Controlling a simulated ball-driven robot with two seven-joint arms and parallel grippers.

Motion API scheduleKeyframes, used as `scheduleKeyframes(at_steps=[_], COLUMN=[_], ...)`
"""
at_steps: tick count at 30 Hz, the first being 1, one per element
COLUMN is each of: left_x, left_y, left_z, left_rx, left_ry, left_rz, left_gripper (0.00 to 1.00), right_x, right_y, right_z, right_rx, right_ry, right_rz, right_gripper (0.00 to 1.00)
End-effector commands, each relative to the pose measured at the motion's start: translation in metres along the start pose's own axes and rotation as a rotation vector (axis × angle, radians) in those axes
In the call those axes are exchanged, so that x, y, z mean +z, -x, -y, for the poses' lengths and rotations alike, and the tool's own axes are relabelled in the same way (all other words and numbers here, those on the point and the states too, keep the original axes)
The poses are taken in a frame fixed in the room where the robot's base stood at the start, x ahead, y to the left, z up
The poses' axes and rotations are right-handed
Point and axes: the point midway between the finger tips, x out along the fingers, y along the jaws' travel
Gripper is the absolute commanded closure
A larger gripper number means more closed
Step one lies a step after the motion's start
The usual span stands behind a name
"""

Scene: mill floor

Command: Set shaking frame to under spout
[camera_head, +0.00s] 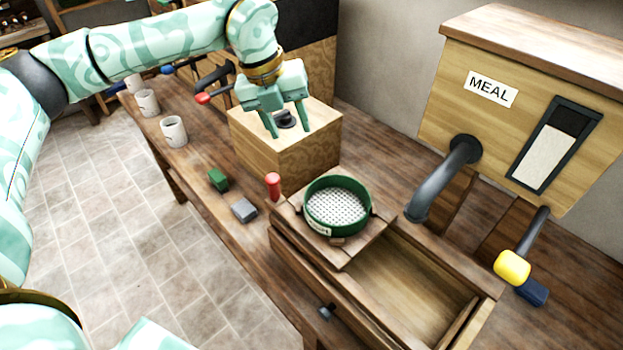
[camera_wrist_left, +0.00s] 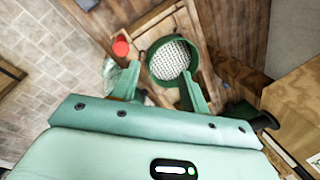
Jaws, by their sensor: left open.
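The shaking frame (camera_head: 360,243) is a wooden slide at the left end of an open wooden trough (camera_head: 480,318). It carries a round green sieve (camera_head: 311,210) with a white mesh and has a red knob (camera_head: 273,186) at its left. The grey bent spout (camera_head: 440,185) comes out of the MEAL bin and ends right of the sieve, above the trough's back side. My left gripper (camera_head: 290,131) is open and empty, over the wooden box behind the frame. The left wrist view shows the sieve (camera_wrist_left: 151,62) and red knob (camera_wrist_left: 121,47) beyond its fingers (camera_wrist_left: 161,72). My right gripper is not visible.
The wooden box (camera_head: 283,165) has a black knob on top. The MEAL bin (camera_head: 460,85) stands at the back right, with a yellow-ended lever (camera_head: 512,267) below.

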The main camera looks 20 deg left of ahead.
Motion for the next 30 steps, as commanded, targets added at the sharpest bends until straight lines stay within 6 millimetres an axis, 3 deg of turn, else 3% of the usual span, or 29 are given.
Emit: scheduleKeyframes(at_steps=[1, 4, 11, 24, 30], left_x=[0.0, -0.002, -0.013, -0.021, -0.023], left_y=[-0.001, 0.002, -0.009, -0.112, -0.143], left_z=[-0.018, -0.039, -0.051, -0.077, -0.085], left_rx=[0.093, 0.209, 0.269, 0.266, 0.265], left_ry=[0.07, 0.195, 0.291, 0.285, 0.284], left_rz=[0.002, 0.004, -0.031, -0.033, -0.032], left_gripper=[0.55, 0.55, 0.55, 0.55, 0.55], right_x=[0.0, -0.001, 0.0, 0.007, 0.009], right_y=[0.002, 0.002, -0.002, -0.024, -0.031], right_z=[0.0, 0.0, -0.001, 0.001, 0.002], right_rx=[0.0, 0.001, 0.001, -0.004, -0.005], right_ry=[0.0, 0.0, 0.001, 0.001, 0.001], right_rz=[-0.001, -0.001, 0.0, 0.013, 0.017], right_gripper=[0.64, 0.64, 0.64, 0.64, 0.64])
